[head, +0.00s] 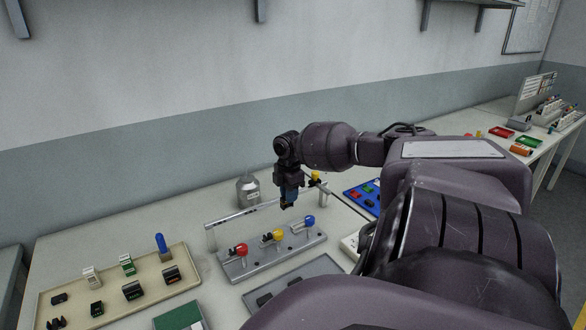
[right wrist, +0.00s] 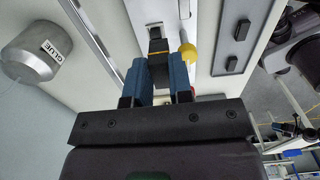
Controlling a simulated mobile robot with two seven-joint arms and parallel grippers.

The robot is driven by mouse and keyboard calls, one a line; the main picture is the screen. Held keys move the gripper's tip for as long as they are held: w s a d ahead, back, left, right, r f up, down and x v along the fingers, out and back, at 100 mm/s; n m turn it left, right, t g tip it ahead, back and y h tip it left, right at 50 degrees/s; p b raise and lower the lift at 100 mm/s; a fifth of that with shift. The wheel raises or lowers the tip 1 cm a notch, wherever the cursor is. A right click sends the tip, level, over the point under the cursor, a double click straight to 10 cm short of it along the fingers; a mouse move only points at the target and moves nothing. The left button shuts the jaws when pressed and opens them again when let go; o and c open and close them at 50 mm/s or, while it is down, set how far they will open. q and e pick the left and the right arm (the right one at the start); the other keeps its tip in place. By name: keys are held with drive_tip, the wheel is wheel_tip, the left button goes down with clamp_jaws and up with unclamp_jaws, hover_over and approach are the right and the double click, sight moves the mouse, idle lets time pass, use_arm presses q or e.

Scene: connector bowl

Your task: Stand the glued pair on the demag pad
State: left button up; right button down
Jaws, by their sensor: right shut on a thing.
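My right gripper (head: 289,203) hangs above the far side of the clamp fixture (head: 272,256), pointing down. In the right wrist view its blue fingers (right wrist: 161,75) are shut on a dark block with a thin yellow line across it, which I take as the glued pair (right wrist: 158,58). The pair is held upright between the fingertips, over the pale fixture plate; I cannot tell whether it touches anything. I cannot say for sure which surface is the demag pad. My left gripper is not in view.
The fixture has red (head: 241,249), yellow (head: 278,235) and blue (head: 309,219) clamp handles, with a rail behind. A glue pot (head: 248,190) stands behind left. A beige tray (head: 192,262) holds several small parts. A grey tray (head: 318,264) lies in front, a blue tray (head: 352,195) right.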

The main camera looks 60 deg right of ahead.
drive_tip(key=shift+w+a+b, duration=1.5)
drive_tip(key=shift+w+a, duration=0.35)
drive_tip(key=shift+a, duration=4.75)
drive_tip(key=shift+w+a+b, duration=1.55)
drive_tip(key=shift+w+a, duration=0.3)
drive_tip(key=shift+a, duration=4.8)
drive_tip(key=shift+w+a+b, duration=1.5)
drive_tip(key=shift+w+a, duration=0.35)
drive_tip(key=shift+a, duration=4.75)
use_arm(q)
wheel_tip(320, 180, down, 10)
drive_tip(key=b, duration=0.1)
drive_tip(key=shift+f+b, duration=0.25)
drive_tip(key=shift+b, duration=0.15)
use_arm(e)
drive_tip(key=shift+f, duration=5.85)
